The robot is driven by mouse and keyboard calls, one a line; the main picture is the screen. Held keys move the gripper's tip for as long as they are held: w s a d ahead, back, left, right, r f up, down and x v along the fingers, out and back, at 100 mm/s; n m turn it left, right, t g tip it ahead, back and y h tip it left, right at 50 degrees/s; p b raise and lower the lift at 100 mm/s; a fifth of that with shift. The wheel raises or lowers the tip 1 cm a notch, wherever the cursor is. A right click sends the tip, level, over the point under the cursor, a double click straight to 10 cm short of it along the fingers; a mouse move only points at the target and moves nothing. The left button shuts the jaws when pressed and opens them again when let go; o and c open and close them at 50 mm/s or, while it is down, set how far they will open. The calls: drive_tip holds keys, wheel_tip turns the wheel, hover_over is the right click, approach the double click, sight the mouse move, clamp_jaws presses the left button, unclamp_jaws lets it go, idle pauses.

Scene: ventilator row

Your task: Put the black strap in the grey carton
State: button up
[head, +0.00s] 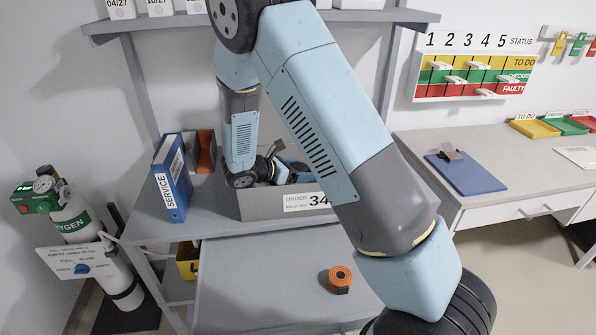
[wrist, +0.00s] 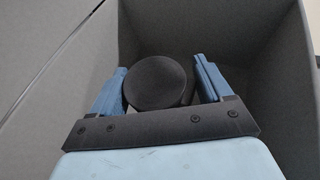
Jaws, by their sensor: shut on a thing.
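The grey carton (head: 262,206) stands on the bench, with a label that reads ORDER and 34. My arm reaches down into it, and my gripper (head: 290,172) is low inside or just over it, partly hidden by the carton's front wall and my arm. In the wrist view my gripper (wrist: 160,78) has its two blue fingers on either side of a round black thing, which looks like the rolled black strap (wrist: 158,84). The carton's grey walls (wrist: 280,75) surround it there. I cannot tell whether the strap touches the carton floor.
A blue SERVICE binder (head: 172,180) stands left of the carton. An orange and black roll (head: 340,278) lies on the lower grey surface in front. An oxygen cylinder (head: 72,222) stands at the left. A blue clipboard (head: 466,172) lies on the right desk.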

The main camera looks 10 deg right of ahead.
drive_tip(key=shift+f, duration=0.6)
drive_tip(key=o, duration=0.8)
drive_tip(key=shift+s+f, duration=0.1)
drive_tip(key=shift+s, duration=0.05)
